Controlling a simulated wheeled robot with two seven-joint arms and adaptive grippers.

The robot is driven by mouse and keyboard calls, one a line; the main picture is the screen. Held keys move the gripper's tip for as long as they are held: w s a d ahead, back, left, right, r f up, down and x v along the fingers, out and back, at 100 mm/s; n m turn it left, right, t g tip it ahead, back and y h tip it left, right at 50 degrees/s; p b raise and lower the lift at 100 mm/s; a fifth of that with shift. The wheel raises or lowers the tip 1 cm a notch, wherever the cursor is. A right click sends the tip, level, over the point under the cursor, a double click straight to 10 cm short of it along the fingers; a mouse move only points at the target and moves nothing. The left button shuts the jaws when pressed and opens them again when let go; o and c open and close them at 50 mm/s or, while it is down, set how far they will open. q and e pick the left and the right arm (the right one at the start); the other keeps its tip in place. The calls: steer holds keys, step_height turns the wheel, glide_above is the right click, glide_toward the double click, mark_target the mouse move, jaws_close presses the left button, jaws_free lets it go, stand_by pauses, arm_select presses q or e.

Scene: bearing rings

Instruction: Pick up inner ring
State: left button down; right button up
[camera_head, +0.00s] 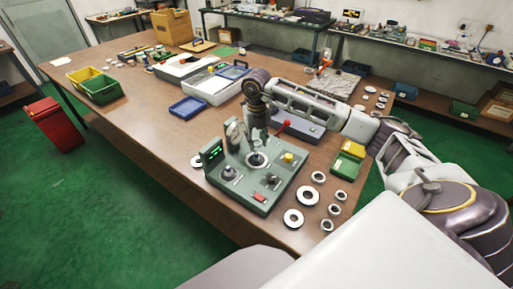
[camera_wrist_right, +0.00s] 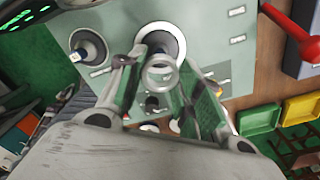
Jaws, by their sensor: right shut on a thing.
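My right gripper (camera_head: 257,138) points down over the grey-green machine (camera_head: 239,195) in the head view. In the right wrist view, its two fingers (camera_wrist_right: 160,82) are shut on a small silver ring (camera_wrist_right: 161,86), which I take to be the inner ring. The ring is held over the machine, near a round white-rimmed fixture (camera_wrist_right: 178,37). I cannot tell whether ring and fixture touch. The fixture also shows in the head view (camera_head: 257,160), just below the gripper. The held ring cannot be made out there. My left gripper is not in view.
Several loose rings, among them a large one (camera_head: 293,219), lie on the wooden table (camera_head: 150,130) right of the machine. Green and yellow bins (camera_head: 347,164) stand beyond them. A red-handled device (camera_head: 303,130) stands behind the machine. A blue tray (camera_head: 188,107) lies further back.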

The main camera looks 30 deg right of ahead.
steer(key=shift+r, duration=0.95)
steer(key=shift+f, duration=0.1)
